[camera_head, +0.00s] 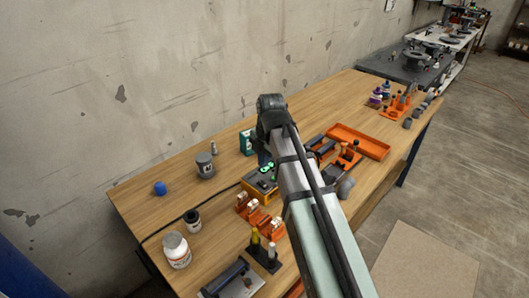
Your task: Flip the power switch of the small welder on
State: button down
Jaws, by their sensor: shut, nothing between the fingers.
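The small welder, a yellow and black box (257,194), stands near the middle of the wooden bench. Small bright green marks show at its top, beside my gripper. A dark cable runs from it to the left across the bench. My gripper (265,160) points down at the welder's back edge, under the wrist. It is shut and empty. My arm covers the welder's right side. The power switch is too small or too hidden to make out, and I cannot tell whether the fingers touch it.
Orange holders (265,220) stand just in front of the welder, and a teal box (245,142) behind it. An orange tray (359,141) lies to the right. A grey can (205,166), a blue ball (160,188) and a white jar (176,251) stand left. The bench's back left is mostly clear.

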aim_at(261, 182)
jog(key=shift+w+a+f, duration=0.1)
jog(key=shift+a+f, duration=0.05)
jog(key=shift+f, duration=1.15)
jog(key=shift+w+a+f, duration=0.1)
jog(key=shift+w+f, duration=0.05)
jog(key=shift+f, duration=1.15)
jog(key=shift+w+a+f, duration=0.1)
jog(key=shift+a+f, duration=0.05)
jog(key=shift+f, duration=1.15)
jog(key=shift+f, duration=0.2)
jog(key=shift+s+d+r, duration=0.15)
jog(key=shift+s+d, duration=0.35)
jog(key=shift+r, duration=0.1)
notch_tip(261, 182, up, 14)
jog(key=s+d, duration=0.1)
jog(key=shift+s+d, duration=0.15)
jog(key=shift+d, duration=0.05)
